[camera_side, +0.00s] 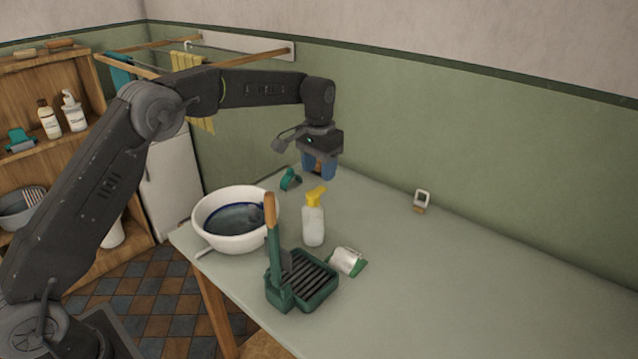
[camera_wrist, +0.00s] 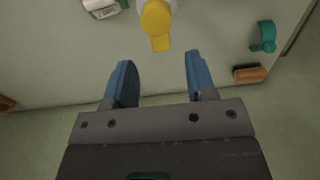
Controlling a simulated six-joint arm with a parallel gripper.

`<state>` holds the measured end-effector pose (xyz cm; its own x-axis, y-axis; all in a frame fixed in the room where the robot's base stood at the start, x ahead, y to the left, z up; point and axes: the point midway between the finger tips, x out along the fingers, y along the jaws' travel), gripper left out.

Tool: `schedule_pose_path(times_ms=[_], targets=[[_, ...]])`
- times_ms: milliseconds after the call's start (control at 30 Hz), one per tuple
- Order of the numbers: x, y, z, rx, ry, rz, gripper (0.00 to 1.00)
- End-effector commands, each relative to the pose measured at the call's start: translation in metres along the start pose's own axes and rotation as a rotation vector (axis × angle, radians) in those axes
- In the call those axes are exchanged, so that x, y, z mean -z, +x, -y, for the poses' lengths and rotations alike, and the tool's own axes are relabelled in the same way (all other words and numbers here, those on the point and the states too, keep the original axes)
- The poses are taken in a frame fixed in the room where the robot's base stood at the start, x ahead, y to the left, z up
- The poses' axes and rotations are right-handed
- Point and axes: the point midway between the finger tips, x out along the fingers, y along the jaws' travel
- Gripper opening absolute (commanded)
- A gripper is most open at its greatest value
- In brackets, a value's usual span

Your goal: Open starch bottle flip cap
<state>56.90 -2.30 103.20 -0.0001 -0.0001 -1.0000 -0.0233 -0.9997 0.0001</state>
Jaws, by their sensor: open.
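A white bottle with a yellow top (camera_side: 314,219) stands upright on the table, right of the white basin. In the wrist view its yellow cap (camera_wrist: 156,18) shows at the top edge, with a yellow tab pointing toward my gripper; most of the white body is cut off. The tab looks raised in the side view, but I cannot tell whether the cap is open. My gripper (camera_side: 319,166) is above the back of the table, behind and higher than the bottle. Its blue fingers are apart and empty in the wrist view (camera_wrist: 160,82), not touching the bottle.
A green rack (camera_side: 318,300) with an upright wooden-handled piece is in front. A white-and-green item (camera_side: 347,262) lies beside it. A teal clip (camera_wrist: 264,37) is behind. The table's right side is mostly clear.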

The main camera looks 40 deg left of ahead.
Motion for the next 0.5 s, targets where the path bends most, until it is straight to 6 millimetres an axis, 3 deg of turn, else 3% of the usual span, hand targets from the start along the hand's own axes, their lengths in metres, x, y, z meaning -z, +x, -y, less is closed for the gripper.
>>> schedule_pose_path(times_ms=[200,500], targets=[[0.0,0.034,0.0,0.0,0.0,0.002,0.51],[0.0,0.046,0.0,0.0,0.0,0.0,0.51]])
